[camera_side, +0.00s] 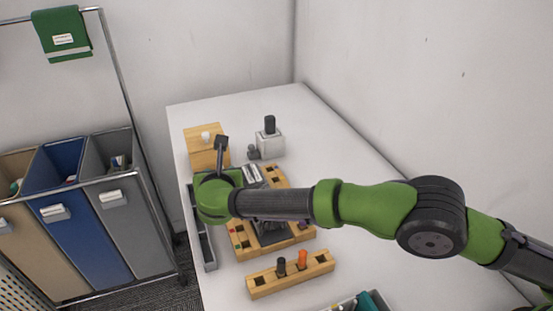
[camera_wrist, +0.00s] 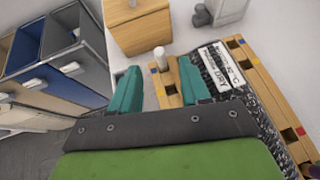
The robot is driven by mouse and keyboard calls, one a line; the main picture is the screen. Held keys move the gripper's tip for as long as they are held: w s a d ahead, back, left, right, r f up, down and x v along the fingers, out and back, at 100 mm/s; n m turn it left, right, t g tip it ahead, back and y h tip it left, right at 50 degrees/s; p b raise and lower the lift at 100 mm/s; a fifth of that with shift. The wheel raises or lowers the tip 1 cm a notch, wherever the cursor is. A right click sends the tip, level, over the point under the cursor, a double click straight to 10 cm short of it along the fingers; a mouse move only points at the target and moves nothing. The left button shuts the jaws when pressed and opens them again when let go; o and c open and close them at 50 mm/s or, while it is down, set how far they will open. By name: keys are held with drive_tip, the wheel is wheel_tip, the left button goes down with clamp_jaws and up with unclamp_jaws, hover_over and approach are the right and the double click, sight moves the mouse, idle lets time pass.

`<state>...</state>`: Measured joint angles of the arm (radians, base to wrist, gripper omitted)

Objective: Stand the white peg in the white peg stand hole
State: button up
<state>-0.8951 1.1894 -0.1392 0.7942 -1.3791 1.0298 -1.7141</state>
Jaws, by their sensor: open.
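A white peg (camera_wrist: 160,56) stands upright at the end of a wooden strip (camera_wrist: 165,82) in the wrist view. Whether it sits in a hole there is unclear. My gripper (camera_wrist: 158,72) is open, its two teal fingers on either side of the line to the peg, with nothing visibly held. In the side view my wrist hides this spot and the fingers. A small white piece shows on top of a wooden box (camera_side: 207,157); the box is also in the wrist view (camera_wrist: 143,32). I cannot tell which hole is the white peg stand hole.
A wooden frame (camera_side: 300,237) with coloured marks and holes surrounds dark contents and a labelled white packet (camera_wrist: 222,66). A pale block (camera_side: 270,147) carries a black cylinder (camera_side: 269,125). A front rack (camera_side: 265,285) holds dark and orange pegs. The table's right side is clear.

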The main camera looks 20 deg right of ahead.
drive_tip(key=shift+x, duration=2.2)
drive_tip(key=shift+w+f, duration=0.2)
drive_tip(key=shift+w, duration=0.2)
clamp_jaws()
